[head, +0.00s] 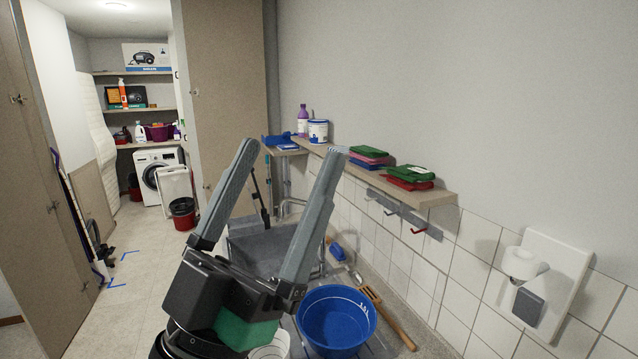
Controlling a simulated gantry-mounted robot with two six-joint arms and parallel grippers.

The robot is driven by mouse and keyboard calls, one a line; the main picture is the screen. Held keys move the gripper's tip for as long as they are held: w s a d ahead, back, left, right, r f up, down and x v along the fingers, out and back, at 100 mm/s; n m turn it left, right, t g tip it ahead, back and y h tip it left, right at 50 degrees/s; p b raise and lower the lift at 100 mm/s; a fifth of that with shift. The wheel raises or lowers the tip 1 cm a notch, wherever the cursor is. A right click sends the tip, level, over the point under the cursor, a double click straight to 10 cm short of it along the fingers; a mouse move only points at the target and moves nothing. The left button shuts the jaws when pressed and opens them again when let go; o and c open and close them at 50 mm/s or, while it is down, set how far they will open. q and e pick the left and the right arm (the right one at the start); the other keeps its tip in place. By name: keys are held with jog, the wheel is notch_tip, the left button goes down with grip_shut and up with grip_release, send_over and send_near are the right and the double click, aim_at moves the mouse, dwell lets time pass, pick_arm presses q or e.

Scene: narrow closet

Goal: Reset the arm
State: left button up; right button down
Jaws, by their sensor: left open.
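My left gripper (291,151) stands large in the middle of the head view. Its two long grey fingers point up and are spread wide apart, with nothing between them. The gripper body hides part of the grey sink (254,250) and the floor behind it. A green thing (244,331) shows just below the gripper body; I cannot tell what it is. My right gripper is not in view.
A shelf (438,195) on the right wall holds folded cloths (410,174), a white tub (318,131) and a purple bottle (303,119). A blue basin (336,322) is at lower right. Cupboard doors (40,200) stand left. Open floor (140,275) leads back to a washing machine (154,172).

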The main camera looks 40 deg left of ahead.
pick_arm(q)
jog(key=d+h, duration=0.1)
jog(key=h, duration=0.1)
jog(key=d+m+h, duration=0.1)
jog(key=d+h, duration=0.2)
jog(key=h, duration=0.1)
jog(key=shift+w+d+r+m+g, duration=0.2)
jog(key=shift+r+m+g, duration=0.1)
jog(key=shift+r+m, duration=0.1)
jog(key=shift+a+r, duration=0.1)
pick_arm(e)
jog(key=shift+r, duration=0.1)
